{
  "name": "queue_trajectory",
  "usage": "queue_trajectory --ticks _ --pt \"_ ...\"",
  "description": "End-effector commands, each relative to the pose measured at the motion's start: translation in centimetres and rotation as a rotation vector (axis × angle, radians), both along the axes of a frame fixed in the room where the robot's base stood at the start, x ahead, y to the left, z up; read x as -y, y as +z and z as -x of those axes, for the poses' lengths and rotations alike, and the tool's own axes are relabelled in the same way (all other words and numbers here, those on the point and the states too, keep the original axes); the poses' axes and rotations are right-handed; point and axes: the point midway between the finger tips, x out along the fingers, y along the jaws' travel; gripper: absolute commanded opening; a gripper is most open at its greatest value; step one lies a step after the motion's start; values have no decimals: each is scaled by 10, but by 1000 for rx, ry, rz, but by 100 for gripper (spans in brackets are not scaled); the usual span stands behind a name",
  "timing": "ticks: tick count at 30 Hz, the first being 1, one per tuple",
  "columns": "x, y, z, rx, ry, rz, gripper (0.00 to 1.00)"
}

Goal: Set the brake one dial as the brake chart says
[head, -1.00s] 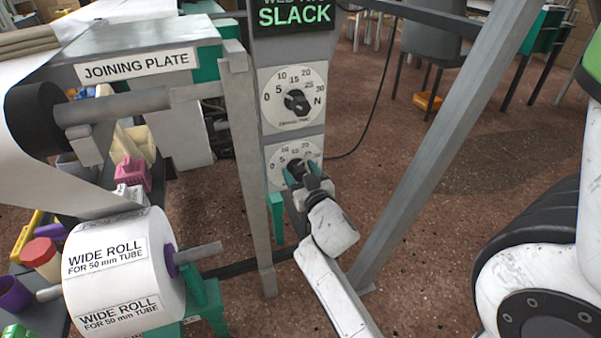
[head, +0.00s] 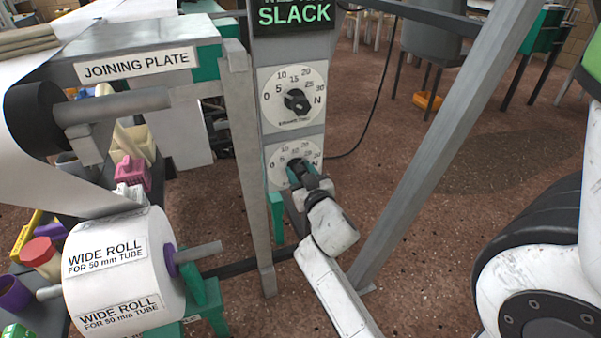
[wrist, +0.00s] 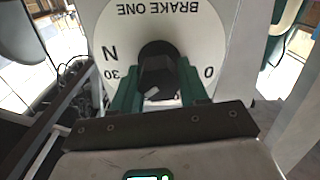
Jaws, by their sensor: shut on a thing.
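The brake one dial (head: 281,155) is the lower white dial on the grey post in the head view. It shows upside down in the wrist view (wrist: 128,28), with BRAKE ONE, N, 30 and 0 readable. My gripper (head: 298,172) is at its front, and in the wrist view its green fingers (wrist: 160,82) stand on either side of the dark knob (wrist: 158,52), shut on it. The fingers cover part of the scale and the knob's pointer, so I cannot tell the setting. I see no brake chart in either view.
A similar dial (head: 283,80) is above, under a display (head: 293,14) reading SLACK. A slanted grey bar (head: 430,140) stands right of my arm and an upright post (head: 248,170) left. The wide roll (head: 125,275) is at lower left.

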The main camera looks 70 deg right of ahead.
Motion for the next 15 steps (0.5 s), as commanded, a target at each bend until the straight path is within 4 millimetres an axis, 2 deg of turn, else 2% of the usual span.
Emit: queue_trajectory --ticks 15 --pt "-2 -1 -1 -254 1 217 13"
